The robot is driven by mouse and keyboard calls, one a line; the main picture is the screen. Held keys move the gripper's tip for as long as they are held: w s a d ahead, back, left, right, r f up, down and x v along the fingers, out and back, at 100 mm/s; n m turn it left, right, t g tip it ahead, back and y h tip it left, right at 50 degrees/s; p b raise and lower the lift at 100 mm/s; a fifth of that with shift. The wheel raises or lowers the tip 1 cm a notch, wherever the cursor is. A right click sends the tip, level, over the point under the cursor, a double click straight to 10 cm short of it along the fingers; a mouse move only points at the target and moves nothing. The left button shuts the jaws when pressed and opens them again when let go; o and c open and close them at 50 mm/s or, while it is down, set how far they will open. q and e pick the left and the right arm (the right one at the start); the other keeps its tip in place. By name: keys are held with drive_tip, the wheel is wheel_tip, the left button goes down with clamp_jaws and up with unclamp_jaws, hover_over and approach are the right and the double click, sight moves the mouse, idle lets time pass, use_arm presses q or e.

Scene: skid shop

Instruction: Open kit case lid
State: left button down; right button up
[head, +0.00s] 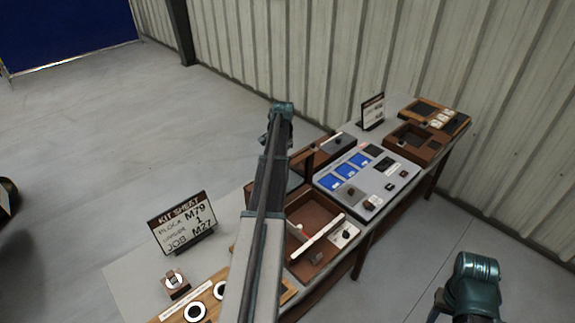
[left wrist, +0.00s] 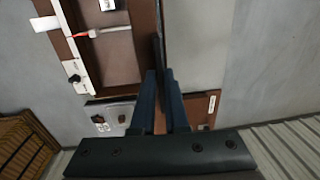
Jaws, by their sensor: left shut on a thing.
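The kit case (head: 307,209) is a brown open box on the bench, with a light bar across it and a pale panel with a dark knob. It also shows in the left wrist view (left wrist: 115,65). Its lid (left wrist: 159,38) looks like a thin dark panel seen edge-on, raised along one side of the case. My left gripper (left wrist: 161,75) is shut on the lid's edge. In the head view my left arm hides much of this grip. My right arm's teal end is at the lower right of the head view, away from the bench; its fingers are not clear.
A grey panel (head: 378,205) with blue cards lies beside the case. Farther along are brown trays (head: 412,143) and a small sign (head: 372,111). A kit sheet sign (head: 183,224) stands near a board with white rings. A corrugated wall backs the bench; the floor is open.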

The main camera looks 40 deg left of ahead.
use_arm(q)
drive_tip(key=shift+a+f, duration=0.1)
drive_tip(key=shift+a, duration=0.7)
drive_tip(key=c, duration=1)
unclamp_jaws()
drive_tip(key=shift+o, duration=0.2)
wheel_tip(320, 180, up, 12)
drive_tip(key=d+p, duration=0.1)
drive_tip(key=p, duration=1.1)
